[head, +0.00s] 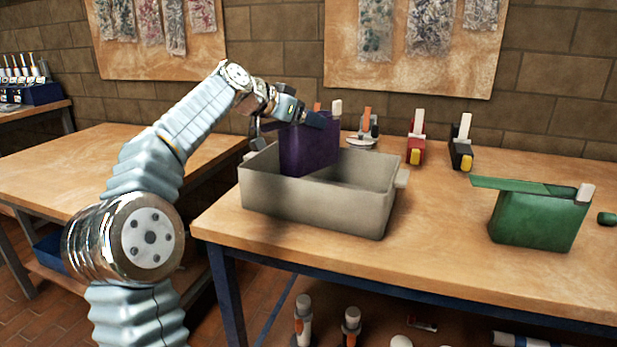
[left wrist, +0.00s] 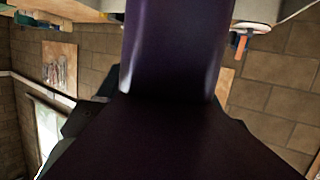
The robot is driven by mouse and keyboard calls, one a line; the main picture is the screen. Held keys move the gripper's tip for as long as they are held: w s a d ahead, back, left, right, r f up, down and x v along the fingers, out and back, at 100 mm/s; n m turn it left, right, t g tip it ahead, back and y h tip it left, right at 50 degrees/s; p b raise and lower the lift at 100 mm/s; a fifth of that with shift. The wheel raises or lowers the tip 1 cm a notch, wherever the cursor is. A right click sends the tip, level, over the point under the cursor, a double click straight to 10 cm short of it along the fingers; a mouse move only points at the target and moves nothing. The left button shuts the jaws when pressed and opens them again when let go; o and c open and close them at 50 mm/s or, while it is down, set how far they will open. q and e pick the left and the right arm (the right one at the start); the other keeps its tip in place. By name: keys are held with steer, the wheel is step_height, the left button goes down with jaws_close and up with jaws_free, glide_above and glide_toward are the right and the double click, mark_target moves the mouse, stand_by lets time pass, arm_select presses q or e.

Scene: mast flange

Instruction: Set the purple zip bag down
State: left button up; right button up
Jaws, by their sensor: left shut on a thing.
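The purple zip bag (head: 309,148) is upright in the head view, with its lower part inside or just over the grey bin (head: 311,204). My left gripper (head: 306,119) is shut on the bag's top edge, coming in from the left. In the left wrist view the purple bag (left wrist: 175,50) fills the middle, close to the camera. My right gripper does not show.
A green bag (head: 539,219) with an open flap stands at the right of the table (head: 445,262). Tools, including a red one (head: 416,150) and a black one (head: 461,154), stand along the back. The tabletop between the bin and the green bag is clear.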

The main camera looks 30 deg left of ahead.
mark_target(305, 151)
arm_select(q)
step_height(305, 151, down, 8)
steer(key=o, duration=1.5)
steer(key=b+v, duration=0.2)
steer(key=v, duration=1)
steer(key=shift+b, duration=0.35)
